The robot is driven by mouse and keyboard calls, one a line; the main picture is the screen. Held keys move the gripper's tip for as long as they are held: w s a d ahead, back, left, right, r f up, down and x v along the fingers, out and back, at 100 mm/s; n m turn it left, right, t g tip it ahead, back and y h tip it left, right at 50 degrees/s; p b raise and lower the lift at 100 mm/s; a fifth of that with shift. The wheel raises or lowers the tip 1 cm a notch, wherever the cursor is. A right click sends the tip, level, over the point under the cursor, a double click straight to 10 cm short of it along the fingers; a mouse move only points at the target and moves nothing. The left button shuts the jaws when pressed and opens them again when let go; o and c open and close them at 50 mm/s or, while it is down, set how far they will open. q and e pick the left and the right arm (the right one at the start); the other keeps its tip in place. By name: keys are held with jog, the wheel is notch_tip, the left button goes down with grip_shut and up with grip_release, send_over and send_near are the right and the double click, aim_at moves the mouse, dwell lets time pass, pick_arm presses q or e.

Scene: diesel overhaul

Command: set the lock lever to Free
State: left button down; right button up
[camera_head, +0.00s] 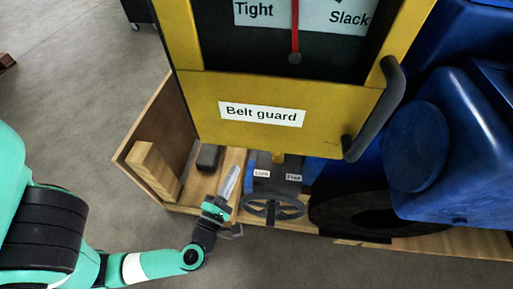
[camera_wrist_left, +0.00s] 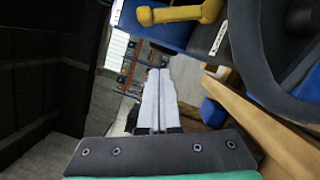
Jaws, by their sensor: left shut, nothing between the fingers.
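The lock lever (camera_head: 278,157) is yellow and sits on a dark block (camera_head: 272,186) below the belt guard. The guard hides part of it in the head view. In the left wrist view the lever (camera_wrist_left: 180,14) has a rounded knob at its end. Two small white labels flank the lever's side of the block; the right one, the Free label (camera_head: 294,177), is barely legible. I cannot tell which label the lever points to. My left gripper (camera_head: 232,174) is shut and empty, left of the block and apart from the lever. It also shows in the left wrist view (camera_wrist_left: 158,74).
A dark handwheel (camera_head: 258,209) stands in front of the block, close to my left gripper. The yellow belt guard (camera_head: 225,134) with its black handle (camera_head: 377,115) overhangs from above. Blue machinery (camera_head: 465,150) fills the right. A wooden block (camera_head: 155,170) lies at left; open floor is in front.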

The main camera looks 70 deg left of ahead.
pick_arm(q)
jog(key=w+a, duration=0.1)
jog(key=w, duration=0.2)
jog(key=w+a+r+b, duration=0.1)
jog(key=w+a, duration=0.1)
jog(key=w+a+r+b, duration=0.1)
jog(key=w, duration=0.2)
jog(key=shift+w+a+r, duration=0.2)
jog(key=shift+w+a, duration=0.1)
jog(key=shift+w, duration=0.05)
jog(key=shift+w+d+r, duration=0.15)
jog(key=shift+w, duration=0.05)
